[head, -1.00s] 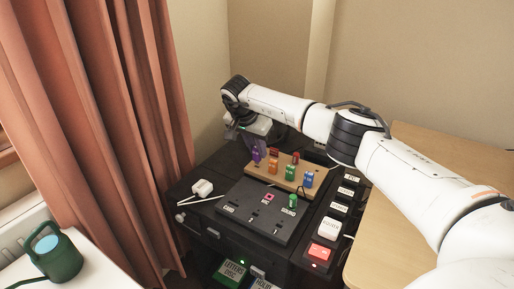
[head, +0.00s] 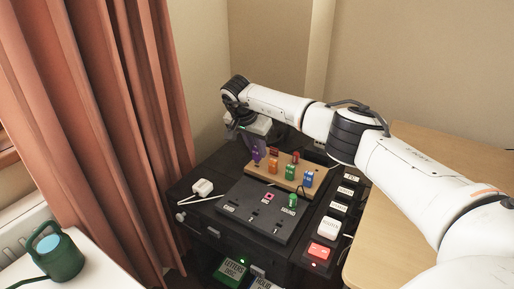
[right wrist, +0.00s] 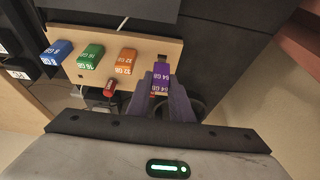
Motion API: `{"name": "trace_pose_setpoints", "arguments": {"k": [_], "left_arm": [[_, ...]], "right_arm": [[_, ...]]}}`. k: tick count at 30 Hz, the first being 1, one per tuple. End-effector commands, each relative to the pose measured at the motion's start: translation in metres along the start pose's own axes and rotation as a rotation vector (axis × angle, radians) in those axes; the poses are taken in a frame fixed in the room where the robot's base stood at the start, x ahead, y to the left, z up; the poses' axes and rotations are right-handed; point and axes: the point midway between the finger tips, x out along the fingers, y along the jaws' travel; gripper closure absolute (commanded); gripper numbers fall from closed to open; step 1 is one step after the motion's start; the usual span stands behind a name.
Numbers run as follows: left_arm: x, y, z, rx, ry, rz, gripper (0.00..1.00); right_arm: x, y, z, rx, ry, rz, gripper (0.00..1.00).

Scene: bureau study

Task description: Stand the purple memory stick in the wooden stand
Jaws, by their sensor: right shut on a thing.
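The purple memory stick (right wrist: 161,74) is between the fingers of my right gripper (right wrist: 167,100), which is shut on it. In the head view the purple stick (head: 256,155) is at the left end of the wooden stand (right wrist: 104,62). The stand also shows in the head view (head: 262,176). A dark slot (right wrist: 162,58) shows in the stand just past the stick in the right wrist view. I cannot tell whether the stick's lower end is in a slot or above the wood. My left gripper is not in view.
Orange (head: 273,166), green (head: 290,172) and blue (head: 309,178) sticks stand along the same stand. A wooden desk (head: 400,215) is at right.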

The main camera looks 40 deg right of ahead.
Motion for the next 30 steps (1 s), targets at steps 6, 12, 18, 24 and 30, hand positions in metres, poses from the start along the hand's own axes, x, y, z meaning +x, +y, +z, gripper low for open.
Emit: {"name": "trace_pose_setpoints", "arguments": {"k": [6,12,18,24,30], "left_arm": [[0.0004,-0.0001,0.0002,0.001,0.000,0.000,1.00],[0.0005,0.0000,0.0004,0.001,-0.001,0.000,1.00],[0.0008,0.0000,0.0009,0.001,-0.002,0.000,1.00],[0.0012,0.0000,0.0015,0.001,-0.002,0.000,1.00],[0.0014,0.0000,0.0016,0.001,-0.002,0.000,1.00]], "right_arm": [[0.0000,-0.0001,0.0000,0.000,0.000,0.000,1.00],[0.0001,-0.0001,-0.0001,0.000,0.000,0.000,1.00],[0.0018,0.0001,0.0006,0.000,0.000,0.000,1.00],[0.0055,0.0001,0.0022,0.000,0.000,0.001,1.00],[0.0073,0.0000,0.0028,0.000,0.001,0.000,1.00]]}}
